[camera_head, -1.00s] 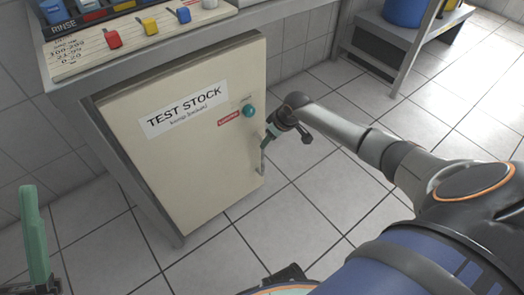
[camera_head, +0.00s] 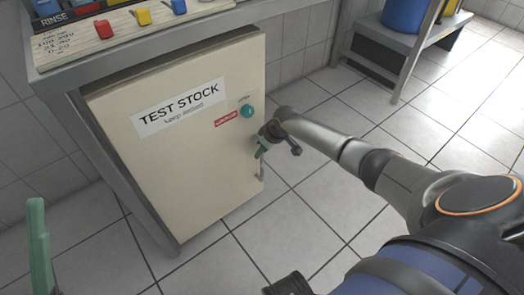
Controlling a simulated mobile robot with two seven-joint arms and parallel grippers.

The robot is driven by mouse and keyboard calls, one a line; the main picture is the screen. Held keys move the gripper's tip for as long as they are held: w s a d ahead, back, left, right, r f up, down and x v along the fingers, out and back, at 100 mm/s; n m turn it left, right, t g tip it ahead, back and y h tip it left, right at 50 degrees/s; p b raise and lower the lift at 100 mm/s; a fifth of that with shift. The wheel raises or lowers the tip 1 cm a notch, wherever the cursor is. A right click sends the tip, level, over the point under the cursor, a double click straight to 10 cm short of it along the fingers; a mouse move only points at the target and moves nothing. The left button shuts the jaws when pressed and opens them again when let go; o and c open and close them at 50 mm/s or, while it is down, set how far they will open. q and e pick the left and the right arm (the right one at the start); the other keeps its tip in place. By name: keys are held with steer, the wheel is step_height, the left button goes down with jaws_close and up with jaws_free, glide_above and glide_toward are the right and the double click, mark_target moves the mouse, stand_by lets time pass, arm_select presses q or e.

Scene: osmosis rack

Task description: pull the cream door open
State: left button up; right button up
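The cream door (camera_head: 190,175) is the front of a grey cabinet, with a "TEST STOCK" label (camera_head: 180,107) and a green round knob (camera_head: 247,111). A dark gap shows above its top edge. A thin upright handle (camera_head: 262,172) is near its right edge. My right gripper (camera_head: 264,147) is at the upper part of this handle, its green fingertips overlapping it. The fingers partly hide the handle, so their grip is unclear. My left gripper (camera_head: 39,245) shows only as a green finger at the lower left, away from the door; its opening cannot be judged.
A worktop panel (camera_head: 75,43) with red, yellow and blue items sits above the door. A grey bench (camera_head: 422,42) with a blue bucket (camera_head: 403,14) stands at the upper right. The tiled floor (camera_head: 225,258) in front of the door is clear apart from my own parts.

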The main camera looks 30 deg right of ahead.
jaws_close()
stand_by(1.0)
